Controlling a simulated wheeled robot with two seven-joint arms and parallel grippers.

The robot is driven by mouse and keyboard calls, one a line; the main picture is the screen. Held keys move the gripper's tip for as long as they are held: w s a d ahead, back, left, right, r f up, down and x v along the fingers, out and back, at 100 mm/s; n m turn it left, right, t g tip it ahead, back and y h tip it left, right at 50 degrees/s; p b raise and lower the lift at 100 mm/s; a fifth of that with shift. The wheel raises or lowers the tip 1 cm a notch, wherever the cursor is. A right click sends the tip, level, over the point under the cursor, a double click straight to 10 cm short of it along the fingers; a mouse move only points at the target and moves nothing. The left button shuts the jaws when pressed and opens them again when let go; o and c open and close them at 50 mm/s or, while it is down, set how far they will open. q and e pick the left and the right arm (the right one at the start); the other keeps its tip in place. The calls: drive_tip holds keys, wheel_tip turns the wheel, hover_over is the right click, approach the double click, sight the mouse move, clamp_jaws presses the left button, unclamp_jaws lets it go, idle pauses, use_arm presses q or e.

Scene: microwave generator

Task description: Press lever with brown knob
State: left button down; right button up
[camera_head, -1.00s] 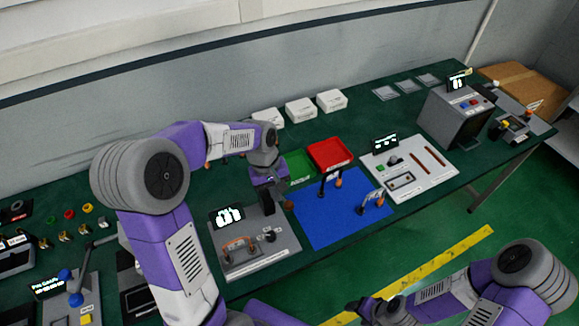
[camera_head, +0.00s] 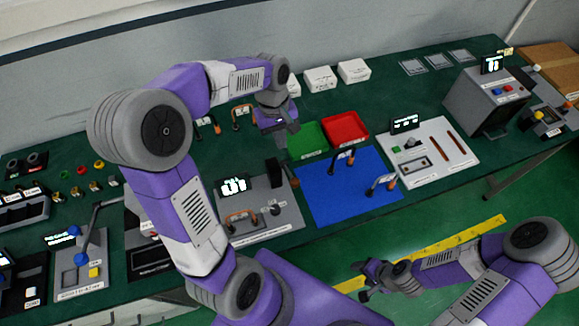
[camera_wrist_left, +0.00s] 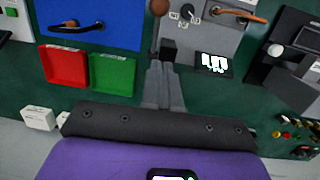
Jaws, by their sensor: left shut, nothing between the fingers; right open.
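The lever's brown knob (camera_wrist_left: 160,7) shows at the top edge of the left wrist view, above a black block (camera_wrist_left: 168,48) on a grey panel (camera_wrist_left: 215,40). In the head view, the black block (camera_head: 275,172) stands at the back of the panel (camera_head: 285,218), and a small brown-orange end (camera_head: 293,182) shows beside it. My left gripper (camera_head: 283,148) is shut and empty, just behind the block; its fingertips (camera_wrist_left: 161,66) are close to the block in the wrist view. I cannot tell whether they touch. My right gripper (camera_head: 363,281) is open and empty, in front of the table.
Green (camera_head: 308,137) and red (camera_head: 345,128) trays lie just right of my left gripper. A blue mat (camera_head: 335,205) with handles adjoins the panel, which has a lit display (camera_head: 233,186) and an orange handle (camera_head: 240,217). White boxes (camera_head: 321,79) stand behind.

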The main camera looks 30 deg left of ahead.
use_arm(q)
approach(290, 173)
drive_tip(key=f, duration=0.1)
drive_tip(key=s+d+f, duration=0.2)
drive_tip(key=shift+d+f, duration=0.1)
drive_tip(key=shift+f, duration=0.2)
use_arm(e)
drive_tip(key=shift+w+f, duration=0.1)
drive_tip(key=shift+f, duration=0.3)
use_arm(q)
drive_tip(key=shift+b, duration=0.3)
